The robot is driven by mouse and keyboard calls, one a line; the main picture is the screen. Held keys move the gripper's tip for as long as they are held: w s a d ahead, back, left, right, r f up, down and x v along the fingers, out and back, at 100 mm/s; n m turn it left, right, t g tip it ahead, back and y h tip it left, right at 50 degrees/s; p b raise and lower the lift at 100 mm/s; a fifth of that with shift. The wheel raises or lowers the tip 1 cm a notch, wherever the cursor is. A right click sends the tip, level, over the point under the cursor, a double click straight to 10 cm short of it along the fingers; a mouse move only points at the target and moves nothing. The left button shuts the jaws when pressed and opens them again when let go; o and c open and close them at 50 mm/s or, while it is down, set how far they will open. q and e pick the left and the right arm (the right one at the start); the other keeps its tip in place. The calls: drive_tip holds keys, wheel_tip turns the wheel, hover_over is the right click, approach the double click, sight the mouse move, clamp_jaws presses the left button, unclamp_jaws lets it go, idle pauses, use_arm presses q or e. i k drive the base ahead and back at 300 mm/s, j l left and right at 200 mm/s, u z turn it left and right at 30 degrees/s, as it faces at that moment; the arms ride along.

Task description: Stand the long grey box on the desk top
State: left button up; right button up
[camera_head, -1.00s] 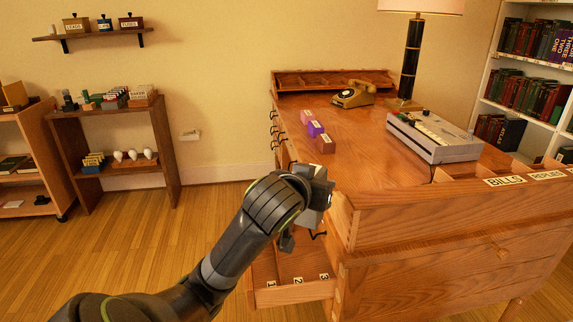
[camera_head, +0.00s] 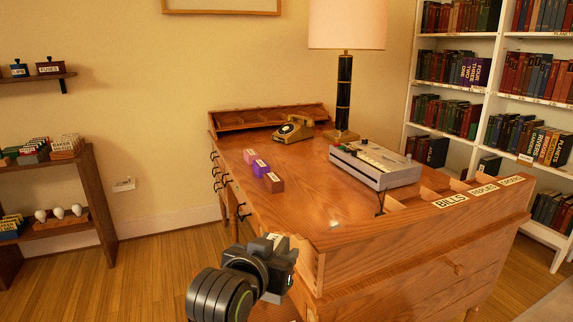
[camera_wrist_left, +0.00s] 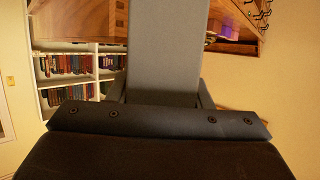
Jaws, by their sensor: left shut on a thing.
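My left gripper (camera_head: 280,262) is in front of the desk's near left corner, at the bottom of the head view. In the left wrist view, a long plain grey box (camera_wrist_left: 167,50) sticks out away from the gripper, between its fingers. The gripper is shut on it. In the head view the box is hard to tell apart from the gripper, and its far end is out of the wrist view. The wooden desk top (camera_head: 330,215) has a wide bare area at its front left. My right gripper is not in view.
On the desk stand a grey keyed machine (camera_head: 375,164), a lamp (camera_head: 344,95), a telephone (camera_head: 293,129) and a row of small coloured blocks (camera_head: 261,168). Labelled compartments (camera_head: 468,196) line the right edge. A bookshelf (camera_head: 411,85) is behind right, a low shelf (camera_head: 95,190) left.

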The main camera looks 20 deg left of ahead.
sight(300, 208)
drive_tip(key=i+j+u, duration=0.1)
drive_tip(key=j+u, duration=0.25)
drive_tip(key=i+j+u, duration=0.1)
drive_tip(key=j+u, duration=0.25)
drive_tip(key=i+j+u, duration=0.15)
drive_tip(key=u, duration=0.25)
drive_tip(key=i+j+z, duration=0.3)
drive_tip(key=z, duration=0.15)
drive_tip(key=i+z, duration=0.15)
drive_tip(key=z, duration=0.25)
drive_tip(key=i+j+z, duration=0.1)
drive_tip(key=z, duration=0.3)
drive_tip(key=i+j+z, duration=0.1)
drive_tip(key=z, duration=0.25)
drive_tip(key=i+j+z, duration=0.1)
drive_tip(key=j+z, duration=0.3)
drive_tip(key=i+j+z, duration=0.2)
drive_tip(key=z, duration=0.3)
